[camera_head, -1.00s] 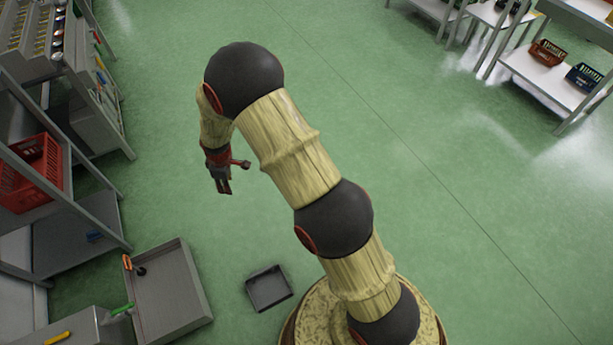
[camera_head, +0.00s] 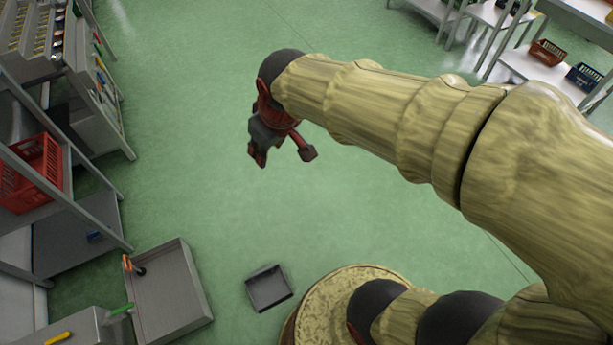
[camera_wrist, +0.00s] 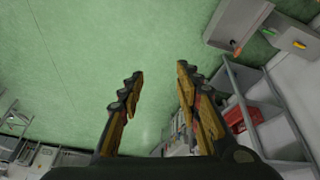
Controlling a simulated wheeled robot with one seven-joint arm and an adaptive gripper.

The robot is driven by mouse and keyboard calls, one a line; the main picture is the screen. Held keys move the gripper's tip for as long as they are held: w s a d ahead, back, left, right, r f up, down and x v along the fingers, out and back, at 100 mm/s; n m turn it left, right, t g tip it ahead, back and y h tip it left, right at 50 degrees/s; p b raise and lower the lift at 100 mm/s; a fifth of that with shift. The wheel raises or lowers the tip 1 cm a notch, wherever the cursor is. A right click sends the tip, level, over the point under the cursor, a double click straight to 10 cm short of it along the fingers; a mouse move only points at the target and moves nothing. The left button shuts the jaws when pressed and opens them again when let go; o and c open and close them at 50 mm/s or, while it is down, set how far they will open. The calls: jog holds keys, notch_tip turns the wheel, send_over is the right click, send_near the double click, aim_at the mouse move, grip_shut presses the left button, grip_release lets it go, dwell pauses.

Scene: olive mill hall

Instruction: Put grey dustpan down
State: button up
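A small dark grey square pan (camera_head: 269,288), which looks like the grey dustpan, lies flat on the green floor in the head view, just left of my round base. No handle can be made out on it. My gripper (camera_head: 259,160) is up over the floor, well above the pan in the picture and apart from it. In the wrist view my gripper (camera_wrist: 160,70) has its two fingers spread, with only floor between them. The pan cannot be made out in the wrist view.
A larger grey tray (camera_head: 190,297) stands left of the pan, with an orange-handled tool (camera_head: 128,263) at its rim. A grey rack at the left holds a red crate (camera_head: 52,165). Shelves with baskets (camera_head: 548,52) stand at the far right. The middle floor is clear.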

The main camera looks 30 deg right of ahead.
jog(key=s+d+r+m+t, duration=0.1)
jog(key=s+d+r+m, duration=0.1)
jog(key=s, duration=1)
jog(key=shift+s+r+m, duration=0.3)
jog(key=shift+s+m, duration=0.1)
jog(key=shift+m, duration=0.1)
